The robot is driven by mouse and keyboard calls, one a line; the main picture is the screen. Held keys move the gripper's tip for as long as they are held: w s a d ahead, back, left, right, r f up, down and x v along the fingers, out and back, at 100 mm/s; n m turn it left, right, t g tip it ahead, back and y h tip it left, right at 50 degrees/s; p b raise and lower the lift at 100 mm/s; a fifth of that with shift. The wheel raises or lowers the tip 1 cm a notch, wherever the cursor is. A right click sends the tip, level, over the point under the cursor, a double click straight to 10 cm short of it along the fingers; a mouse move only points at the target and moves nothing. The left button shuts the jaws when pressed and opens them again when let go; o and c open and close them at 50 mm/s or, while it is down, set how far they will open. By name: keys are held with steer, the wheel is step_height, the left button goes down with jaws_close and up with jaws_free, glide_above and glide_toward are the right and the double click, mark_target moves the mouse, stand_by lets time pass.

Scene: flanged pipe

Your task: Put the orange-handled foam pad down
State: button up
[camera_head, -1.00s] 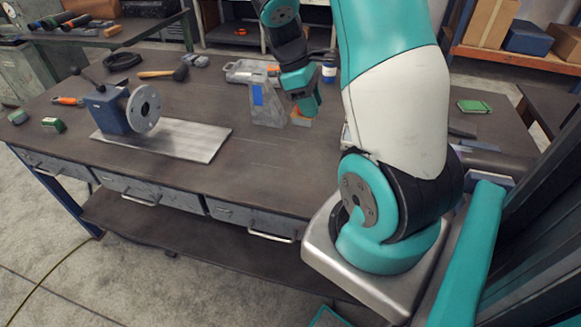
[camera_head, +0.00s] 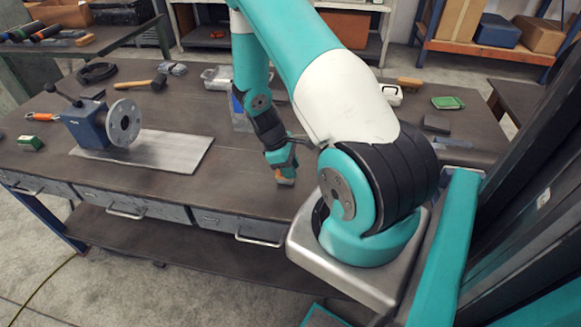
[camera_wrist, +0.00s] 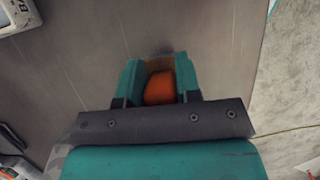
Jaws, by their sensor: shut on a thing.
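The orange-handled foam pad is in my gripper. Its orange handle (camera_wrist: 160,88) shows between the two teal fingers in the wrist view, with a strip of brownish pad beyond it. In the head view my gripper (camera_head: 284,172) points down over the dark workbench (camera_head: 235,175), near its front edge. The pad (camera_head: 286,182) shows small below the fingertips. It is at or just above the bench top; I cannot tell if it touches. My gripper is shut on the handle.
A blue fixture with a grey flanged pipe (camera_head: 123,123) stands on a metal plate (camera_head: 170,152) to the left. A grey block with a blue label (camera_head: 240,112) stands behind my arm. A green pad (camera_head: 447,103) lies at the right. Bench space between plate and gripper is clear.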

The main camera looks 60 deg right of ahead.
steer(key=shift+f, duration=0.4)
steer(key=shift+f, duration=0.15)
steer(key=o, duration=0.9)
